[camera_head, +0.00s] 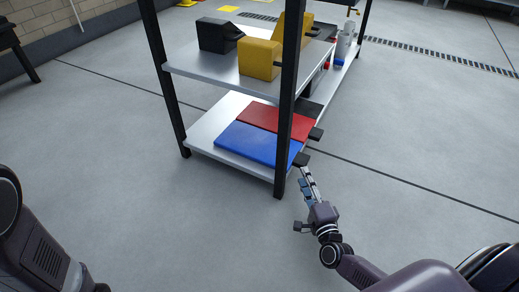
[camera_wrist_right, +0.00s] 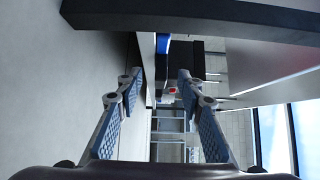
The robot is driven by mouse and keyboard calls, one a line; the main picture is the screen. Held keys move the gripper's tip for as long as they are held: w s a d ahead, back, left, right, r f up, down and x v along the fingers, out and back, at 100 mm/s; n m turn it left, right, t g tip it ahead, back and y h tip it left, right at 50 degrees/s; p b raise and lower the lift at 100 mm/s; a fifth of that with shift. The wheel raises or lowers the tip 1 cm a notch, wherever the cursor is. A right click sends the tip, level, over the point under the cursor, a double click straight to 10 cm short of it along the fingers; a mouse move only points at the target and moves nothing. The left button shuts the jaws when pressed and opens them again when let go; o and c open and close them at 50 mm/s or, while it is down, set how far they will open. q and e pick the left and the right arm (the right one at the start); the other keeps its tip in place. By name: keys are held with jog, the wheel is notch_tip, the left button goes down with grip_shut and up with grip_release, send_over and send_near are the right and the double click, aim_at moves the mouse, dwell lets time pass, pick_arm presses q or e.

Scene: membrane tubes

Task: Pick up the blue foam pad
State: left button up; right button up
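The blue foam pad (camera_head: 255,144) lies flat on the lower shelf (camera_head: 205,128) of a metal rack, in front of a red pad (camera_head: 262,117). A dark tab (camera_head: 301,159) sticks out at its right edge. In the wrist view a narrow blue strip (camera_wrist_right: 162,44) shows above and between my fingers, probably the pad's edge. My right gripper (camera_head: 306,184) is beside the rack's near post, just below the tab in the picture. In the wrist view its fingers (camera_wrist_right: 158,88) are spread with nothing between them. My left arm shows at lower left; its gripper is out of view.
The near black post (camera_head: 289,95) crosses in front of the pad's right part. The upper shelf (camera_head: 205,70) above it holds a black block (camera_head: 218,36) and yellow blocks (camera_head: 259,60). Bottles (camera_head: 341,48) stand at the rack's far end. The floor in front is clear.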

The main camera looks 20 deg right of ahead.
jog(key=w+b, duration=0.2)
jog(key=w, duration=0.1)
jog(key=w+b, duration=0.1)
jog(key=w, duration=0.1)
jog(key=shift+w+d+r, duration=0.1)
jog(key=shift+d, duration=0.3)
jog(key=shift+c, duration=0.7)
grip_shut()
